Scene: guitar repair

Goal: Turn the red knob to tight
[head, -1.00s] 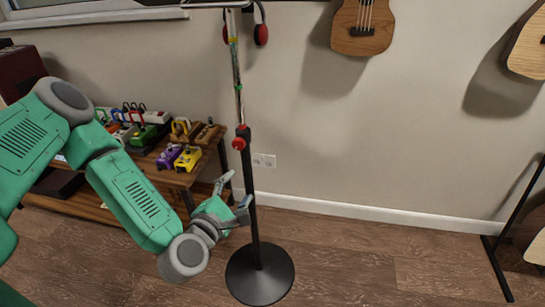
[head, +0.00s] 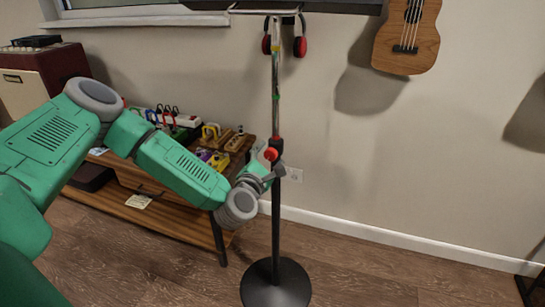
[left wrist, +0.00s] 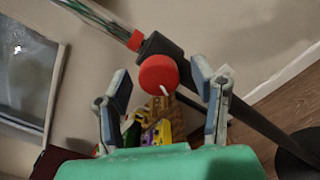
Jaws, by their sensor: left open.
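The red knob (head: 271,153) sits on the black collar of a stand, where the thin upper pole meets the black lower pole (head: 275,215). In the left wrist view the red knob (left wrist: 158,73) is round, with a small white mark at its lower edge. My left gripper (head: 270,170) is at the knob's height beside the pole. In the left wrist view my left gripper (left wrist: 160,90) is open, its two fingers on either side of the knob. My right gripper is not in view.
The stand has a round black base (head: 276,284) on the wooden floor. Red headphones (head: 299,46) hang near its top. A wooden shelf (head: 160,212) with several coloured pedals stands behind my left arm. A ukulele (head: 407,40) hangs on the wall.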

